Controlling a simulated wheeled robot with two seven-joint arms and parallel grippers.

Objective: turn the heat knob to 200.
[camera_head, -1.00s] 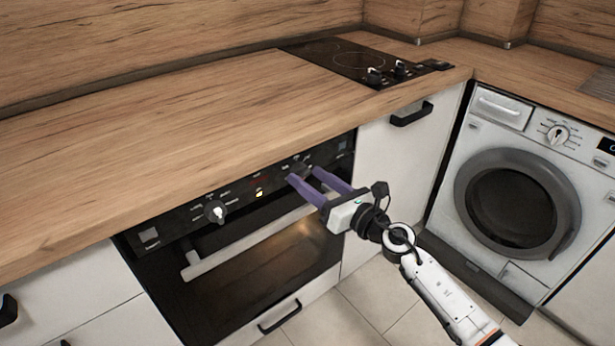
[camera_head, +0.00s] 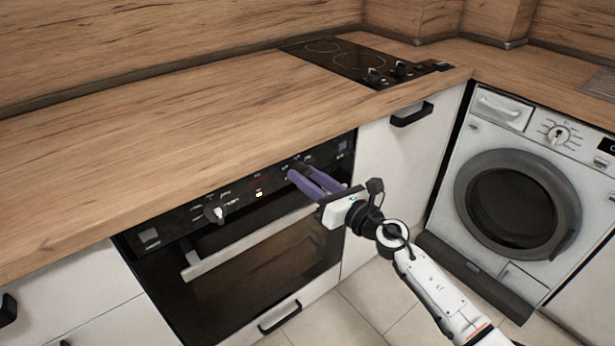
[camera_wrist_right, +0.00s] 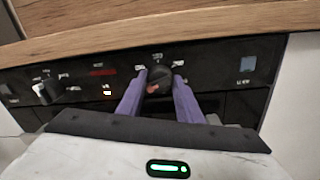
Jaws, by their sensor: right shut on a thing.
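The heat knob (camera_wrist_right: 157,80) is the dark round knob on the right of the oven's black control panel, with a small reddish mark on its face. My right gripper (camera_wrist_right: 160,85) has its two purple fingers shut on it, one on each side. In the head view the right gripper (camera_head: 296,172) covers most of this knob. The dial markings around it are too small and blurred to read, so its setting cannot be told. My left gripper is not in view.
A second, lighter oven knob (camera_head: 215,211) sits on the left of the panel. The oven handle (camera_head: 215,258) runs below the panel, under my gripper. The wooden worktop (camera_head: 200,130) overhangs above. A washing machine (camera_head: 510,195) stands to the right.

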